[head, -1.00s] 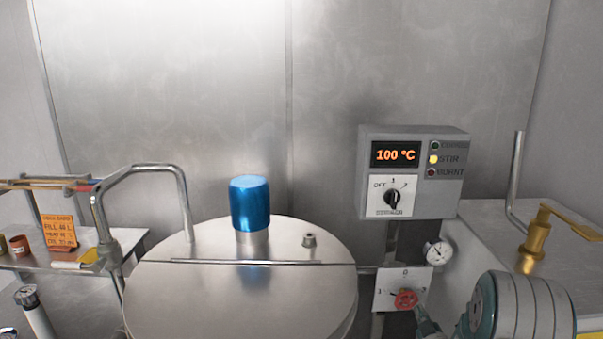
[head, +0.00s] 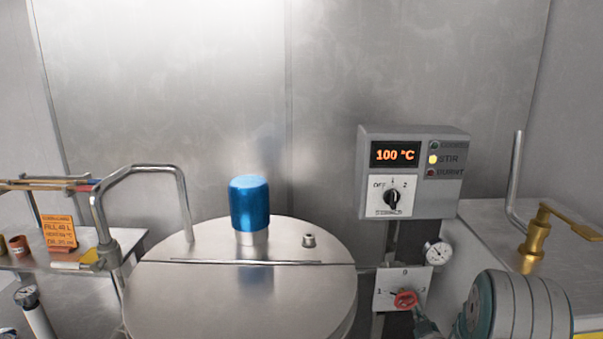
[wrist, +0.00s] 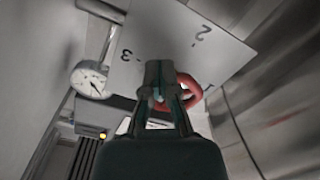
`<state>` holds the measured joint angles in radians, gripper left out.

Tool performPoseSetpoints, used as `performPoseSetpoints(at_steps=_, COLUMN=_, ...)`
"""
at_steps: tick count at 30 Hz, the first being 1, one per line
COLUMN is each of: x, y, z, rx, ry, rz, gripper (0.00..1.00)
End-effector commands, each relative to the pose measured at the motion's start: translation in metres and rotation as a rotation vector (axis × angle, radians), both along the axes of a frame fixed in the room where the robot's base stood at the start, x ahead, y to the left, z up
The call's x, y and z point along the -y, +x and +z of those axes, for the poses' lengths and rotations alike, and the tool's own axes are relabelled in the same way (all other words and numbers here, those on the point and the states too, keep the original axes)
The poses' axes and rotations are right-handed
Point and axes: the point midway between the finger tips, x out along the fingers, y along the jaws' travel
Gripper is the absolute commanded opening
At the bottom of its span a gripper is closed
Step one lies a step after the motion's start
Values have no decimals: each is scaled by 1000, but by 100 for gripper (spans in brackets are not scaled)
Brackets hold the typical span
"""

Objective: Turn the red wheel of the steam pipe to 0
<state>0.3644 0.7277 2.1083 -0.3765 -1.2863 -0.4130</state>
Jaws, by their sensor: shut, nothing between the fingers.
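The red wheel (head: 405,299) sits low on a white dial plate (head: 385,300) beside the steel kettle. A 0 shows at the plate's top and a 1 at its left. In the wrist view the red wheel (wrist: 190,100) is a ring partly hidden behind my gripper (wrist: 160,75). The plate (wrist: 165,45) shows a 2 and a 3 there. My gripper is shut at the wheel, its fingers overlapping the ring's left part. Whether they touch it is unclear. In the head view my gripper (head: 419,313) comes in from the lower right. The wheel's exact setting is unclear.
A pressure gauge (head: 437,253) is just above right of the plate. A control box (head: 415,170) reading 100 °C with a lit yellow STIR lamp hangs above. The lidded kettle (head: 180,285) with a blue motor (head: 249,203) is at left. A brass tap (head: 536,240) stands right.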

Motion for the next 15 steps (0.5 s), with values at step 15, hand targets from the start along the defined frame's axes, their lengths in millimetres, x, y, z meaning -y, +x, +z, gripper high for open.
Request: performPoseSetpoints(at_steps=15, x=-10, y=0, z=-9, rx=-1, ry=1, rz=2, gripper=0)
